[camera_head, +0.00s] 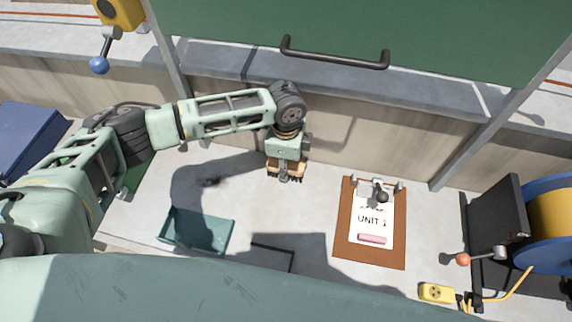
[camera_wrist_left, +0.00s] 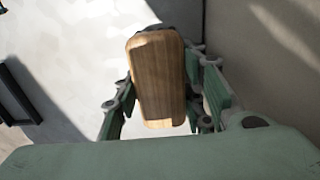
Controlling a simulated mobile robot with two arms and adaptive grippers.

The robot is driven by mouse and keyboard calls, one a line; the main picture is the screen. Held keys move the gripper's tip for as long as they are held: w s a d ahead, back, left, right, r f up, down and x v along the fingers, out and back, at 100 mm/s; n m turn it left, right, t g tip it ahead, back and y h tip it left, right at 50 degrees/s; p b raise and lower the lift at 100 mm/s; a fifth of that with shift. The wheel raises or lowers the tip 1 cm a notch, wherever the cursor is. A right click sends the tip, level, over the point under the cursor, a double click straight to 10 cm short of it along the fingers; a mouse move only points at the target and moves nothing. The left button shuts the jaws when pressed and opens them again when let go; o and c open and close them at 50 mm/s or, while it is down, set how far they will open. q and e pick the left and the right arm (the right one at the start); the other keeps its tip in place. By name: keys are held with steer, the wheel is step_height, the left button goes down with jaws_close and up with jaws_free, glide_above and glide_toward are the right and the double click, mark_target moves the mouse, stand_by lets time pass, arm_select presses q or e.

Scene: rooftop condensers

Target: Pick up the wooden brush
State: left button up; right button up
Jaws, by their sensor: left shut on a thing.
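The wooden brush (camera_wrist_left: 158,78) shows in the left wrist view as a light brown wooden block with dark material at its far end. It sits between the green fingers of my left gripper (camera_wrist_left: 162,108), which is shut on it. In the head view my left gripper (camera_head: 287,172) is near the back wall, above the grey surface, with small brown parts of the brush (camera_head: 272,171) showing at its sides. I cannot tell whether the brush touches the surface. My right gripper is not in view.
A clipboard (camera_head: 342,240) marked UNIT 1 lies to the right of the gripper. A teal tray (camera_head: 196,232) lies to the left front. A dark cable-reel unit (camera_head: 497,212) stands far right. A green panel with a black handle (camera_head: 335,58) hangs at the back.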

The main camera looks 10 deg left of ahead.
arm_select(q)
steer(key=shift+r, duration=0.15)
steer(key=shift+r, duration=0.2)
step_height(320, 180, up, 4)
steer(key=shift+f+b, duration=0.25)
steer(key=shift+b, duration=0.5)
steer(key=s+d+r, duration=0.1)
steer(key=s+r, duration=0.1)
steer(key=s, duration=0.1)
steer(key=s+d+r+b, duration=0.1)
steer(key=s+d+r, duration=0.1)
steer(key=s, duration=0.2)
steer(key=s+d+r, duration=0.1)
steer(key=s+r, duration=0.1)
steer(key=s, duration=0.1)
steer(key=shift+s+d+r, duration=0.35)
steer(key=shift+r, duration=0.05)
